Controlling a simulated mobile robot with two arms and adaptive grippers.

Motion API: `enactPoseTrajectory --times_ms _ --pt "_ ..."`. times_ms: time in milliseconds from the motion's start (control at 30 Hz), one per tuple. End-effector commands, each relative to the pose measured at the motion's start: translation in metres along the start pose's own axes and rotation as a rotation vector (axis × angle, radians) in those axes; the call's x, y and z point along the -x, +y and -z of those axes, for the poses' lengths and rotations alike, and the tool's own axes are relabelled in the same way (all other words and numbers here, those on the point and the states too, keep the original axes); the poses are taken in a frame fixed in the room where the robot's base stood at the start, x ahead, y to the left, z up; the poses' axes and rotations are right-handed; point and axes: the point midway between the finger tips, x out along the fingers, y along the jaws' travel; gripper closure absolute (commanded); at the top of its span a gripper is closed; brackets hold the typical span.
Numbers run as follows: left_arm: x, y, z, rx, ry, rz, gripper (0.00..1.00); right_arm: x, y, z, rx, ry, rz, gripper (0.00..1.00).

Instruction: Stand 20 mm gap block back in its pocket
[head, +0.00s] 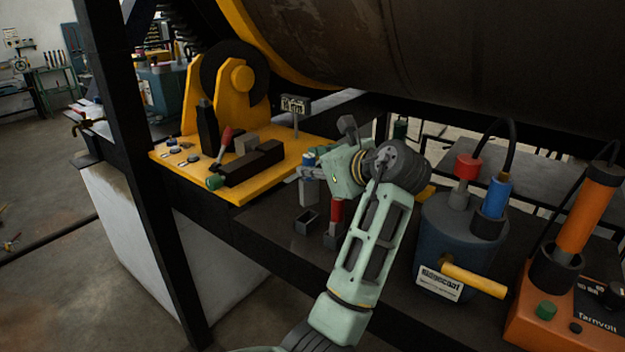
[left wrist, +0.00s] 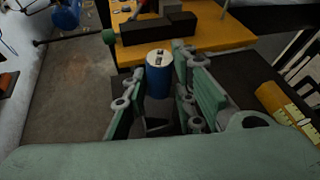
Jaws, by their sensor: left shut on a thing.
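My left gripper (head: 308,172) is shut on a block with a blue round grip (head: 309,159) and a grey lower part, taken to be the 20 mm gap block. The blue grip, with a pale top, also shows between the fingers in the left wrist view (left wrist: 158,72). The block hangs upright above the dark shelf. An open, empty-looking square pocket (head: 306,222) stands on the shelf just below it. Right beside that pocket stands a similar piece with a red grip (head: 336,211), partly behind my arm. The block's size marking cannot be read. My right gripper is not in view.
A yellow plate (head: 185,170) with black blocks, a grey block and a red-handled lever (head: 224,142) lies behind and left. A blue-grey container (head: 460,240) and an orange device (head: 565,310) stand right. A large drum (head: 430,60) hangs overhead, and a black post (head: 140,170) rises left.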

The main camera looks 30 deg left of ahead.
Motion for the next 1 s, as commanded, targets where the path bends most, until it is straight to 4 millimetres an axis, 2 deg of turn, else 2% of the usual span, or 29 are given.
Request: enactPoseTrajectory --times_ms 200,400,667,700,900,1000 --pt "-0.012 0.005 0.026 -0.003 -0.001 -0.003 1.00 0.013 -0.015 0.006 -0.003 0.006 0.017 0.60" --pt "-0.014 0.005 0.031 0.001 -0.002 -0.001 1.00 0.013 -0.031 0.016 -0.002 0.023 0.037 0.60" --pt "-0.016 0.005 0.035 -0.001 -0.002 -0.002 1.00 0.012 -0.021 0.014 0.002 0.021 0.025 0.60" --pt "-0.016 0.006 0.036 -0.002 0.001 -0.002 0.73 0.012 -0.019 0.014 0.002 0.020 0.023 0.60" --pt "-0.016 0.006 0.036 -0.002 0.001 -0.003 0.56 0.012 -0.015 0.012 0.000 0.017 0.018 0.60" --pt "-0.016 0.006 0.036 -0.002 0.001 -0.003 0.56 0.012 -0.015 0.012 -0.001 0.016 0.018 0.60"
